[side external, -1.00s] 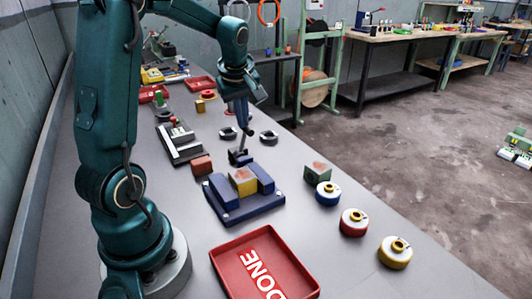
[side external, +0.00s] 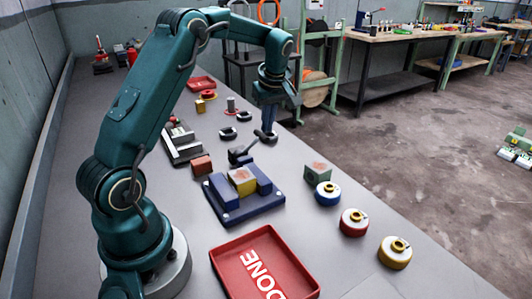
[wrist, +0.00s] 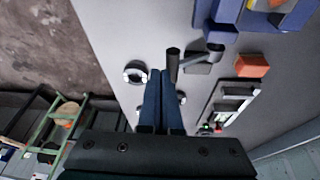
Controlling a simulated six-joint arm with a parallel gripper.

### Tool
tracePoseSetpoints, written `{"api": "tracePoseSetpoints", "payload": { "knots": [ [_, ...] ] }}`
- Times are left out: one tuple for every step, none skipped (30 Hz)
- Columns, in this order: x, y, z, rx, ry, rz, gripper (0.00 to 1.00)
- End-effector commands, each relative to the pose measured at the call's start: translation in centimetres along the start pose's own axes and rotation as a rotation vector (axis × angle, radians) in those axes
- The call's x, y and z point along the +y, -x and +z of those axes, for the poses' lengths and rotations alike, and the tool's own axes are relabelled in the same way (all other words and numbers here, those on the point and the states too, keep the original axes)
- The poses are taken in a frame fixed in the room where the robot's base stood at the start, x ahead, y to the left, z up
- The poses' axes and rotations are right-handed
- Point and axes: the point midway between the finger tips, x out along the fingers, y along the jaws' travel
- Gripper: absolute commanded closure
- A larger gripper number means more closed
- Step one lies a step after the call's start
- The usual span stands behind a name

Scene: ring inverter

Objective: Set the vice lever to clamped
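The vice (side external: 247,207) is a blue base with two blue jaws and stands mid-bench. A yellow block (side external: 241,182) with a brownish top sits between the jaws. The dark vice lever (side external: 240,154) is at the vice's far end, its arm slanting up and right toward my gripper (side external: 268,136). In the wrist view the lever (wrist: 196,57) ends in a round post just right of my fingertips (wrist: 160,73). I cannot tell if they touch. My fingers look shut together with nothing between them. The vice's blue edge (wrist: 222,34) shows at the top right.
Black-and-white rings (side external: 228,132) lie near my gripper. A red-brown block (side external: 201,165) is left of the vice. A green block (side external: 317,173) and blue, red and yellow round parts (side external: 354,222) line the right edge. A red DONE tray (side external: 264,263) is in front.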

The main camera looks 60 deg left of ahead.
Motion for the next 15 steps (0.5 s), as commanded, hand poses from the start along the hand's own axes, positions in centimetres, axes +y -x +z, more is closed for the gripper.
{"api": "tracePoseSetpoints", "payload": {
  "knots": [
    [0.3, -0.4, 0.1, -0.001, -0.001, -0.001, 1.0],
    [0.5, -0.6, 0.2, -0.001, -0.001, -0.001, 1.0],
    [0.6, -0.8, 0.2, -0.001, -0.001, -0.001, 1.0],
    [0.8, -0.9, 0.2, -0.001, 0.0, -0.001, 1.0],
    [0.9, -1.1, 0.3, -0.001, 0.0, -0.001, 1.0],
    [1.0, -1.3, 0.3, -0.001, -0.001, -0.001, 1.0],
    [1.1, -1.4, 0.4, -0.001, -0.001, -0.001, 1.0],
    [1.2, -1.5, 0.4, 0.0, 0.0, 0.0, 1.0],
    [1.3, -1.6, 0.4, 0.0, 0.0, 0.0, 1.0],
    [1.3, -1.8, 0.5, -0.001, -0.001, -0.001, 1.0],
    [1.4, -1.9, 0.5, -0.001, -0.001, -0.001, 1.0],
    [1.4, -1.9, 0.5, -0.001, -0.001, -0.001, 1.0],
    [1.5, -2.0, 0.5, -0.001, -0.001, -0.001, 1.0],
    [1.5, -2.0, 0.5, 0.0, 0.0, 0.0, 1.0],
    [1.6, -2.1, 0.5, 0.0, 0.0, 0.0, 1.0]
  ]
}}
